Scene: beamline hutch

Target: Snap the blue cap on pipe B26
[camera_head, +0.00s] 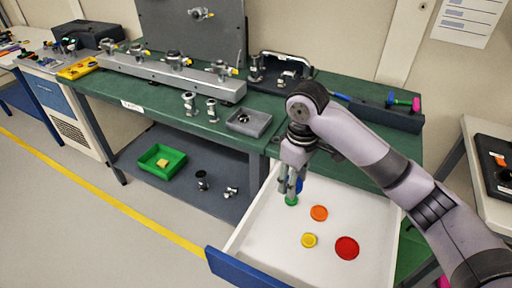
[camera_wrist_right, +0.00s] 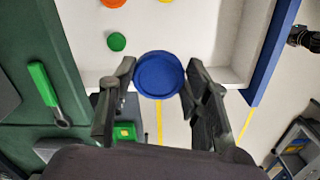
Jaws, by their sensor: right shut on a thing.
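My right gripper (camera_head: 292,187) is over the open white drawer (camera_head: 262,238). In the right wrist view the gripper (camera_wrist_right: 160,85) is shut on a round blue cap (camera_wrist_right: 160,75), with one finger at each side of it. In the head view only a little of the blue cap (camera_head: 299,186) shows beside the fingers. Small metal pipe pieces (camera_head: 190,104) stand on the green bench, and a grey rail (camera_head: 170,78) carries several metal fittings. No label B26 is readable, so I cannot tell which pipe it is. My left gripper is not in view.
Green (camera_head: 291,200), orange (camera_head: 319,213), yellow (camera_head: 309,240) and red (camera_head: 347,248) caps lie in the drawer. A grey tray (camera_head: 262,122) sits on the bench near the pipe pieces. A green bin (camera_head: 150,157) stands on the lower shelf.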

